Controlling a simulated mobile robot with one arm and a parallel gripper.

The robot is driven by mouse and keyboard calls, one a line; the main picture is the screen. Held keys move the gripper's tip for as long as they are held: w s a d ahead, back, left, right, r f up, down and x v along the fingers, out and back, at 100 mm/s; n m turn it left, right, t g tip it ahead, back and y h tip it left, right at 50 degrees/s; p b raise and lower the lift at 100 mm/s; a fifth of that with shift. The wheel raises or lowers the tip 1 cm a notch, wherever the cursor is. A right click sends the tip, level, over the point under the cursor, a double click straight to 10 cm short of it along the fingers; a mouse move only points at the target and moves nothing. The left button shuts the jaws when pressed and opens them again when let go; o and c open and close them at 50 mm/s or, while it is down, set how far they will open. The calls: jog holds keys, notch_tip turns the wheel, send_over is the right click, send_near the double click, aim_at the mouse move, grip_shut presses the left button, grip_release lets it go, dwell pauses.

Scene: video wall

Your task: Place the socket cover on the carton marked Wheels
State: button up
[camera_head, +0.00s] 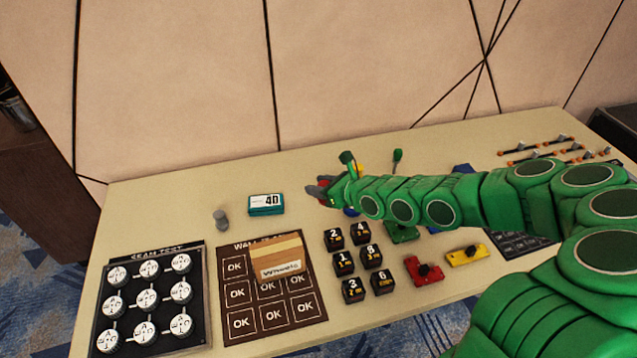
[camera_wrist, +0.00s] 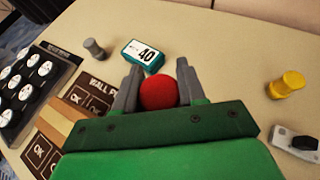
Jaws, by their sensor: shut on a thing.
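The carton (camera_head: 279,258) is a small tan box with a white label on its front that appears to read Wheels. It stands on the dark OK board; its edge also shows at the left of the wrist view (camera_wrist: 68,122), partly hidden by my gripper. My gripper (camera_head: 318,188) is shut on a red rounded thing (camera_wrist: 158,93), held between its grey fingers. I cannot tell for sure that this is the socket cover. In the head view my gripper is behind and to the right of the carton, apart from it.
A teal block marked 40 (camera_head: 266,205) and a grey peg (camera_head: 221,219) stand behind the carton. Several black numbered blocks (camera_head: 344,263) are to its right, with red (camera_head: 424,270) and yellow (camera_head: 467,254) pieces beyond. The dial panel (camera_head: 150,300) is at left. The back left table is clear.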

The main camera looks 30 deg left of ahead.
jog(key=shift+s+d+r, duration=0.4)
jog(key=shift+s+d, duration=0.15)
jog(key=shift+s, duration=0.1)
